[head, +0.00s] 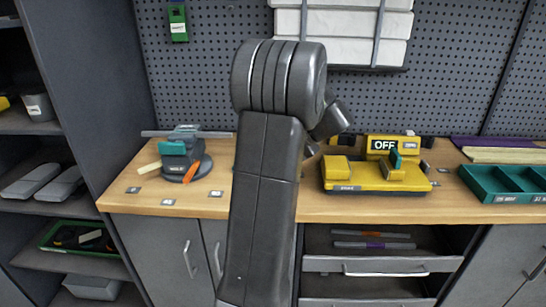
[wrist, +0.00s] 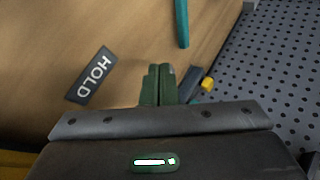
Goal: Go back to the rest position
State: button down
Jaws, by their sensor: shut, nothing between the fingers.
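My gripper (wrist: 158,83) shows in the wrist view with its two green fingers together and nothing between them. It is over the wooden bench top (wrist: 60,40), beside a dark label reading HOLD (wrist: 91,75). In the head view my raised arm fills the middle of the picture and hides most of the gripper. A yellow device with an OFF sign (head: 383,145) and a teal lever sits on the bench just right of my arm. A dark round fixture with a teal block (head: 181,155) stands on the bench left of my arm.
A teal divided tray (head: 480,182) lies at the right end of the bench. A pegboard (head: 190,80) rises behind, with white boxes (head: 345,22) mounted on it. An open drawer (head: 375,263) is below the bench. Shelves (head: 60,205) stand at left.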

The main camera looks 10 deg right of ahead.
jog(key=shift+v, duration=1.5)
jog(key=shift+w+f, duration=0.1)
jog(key=shift+w, duration=0.05)
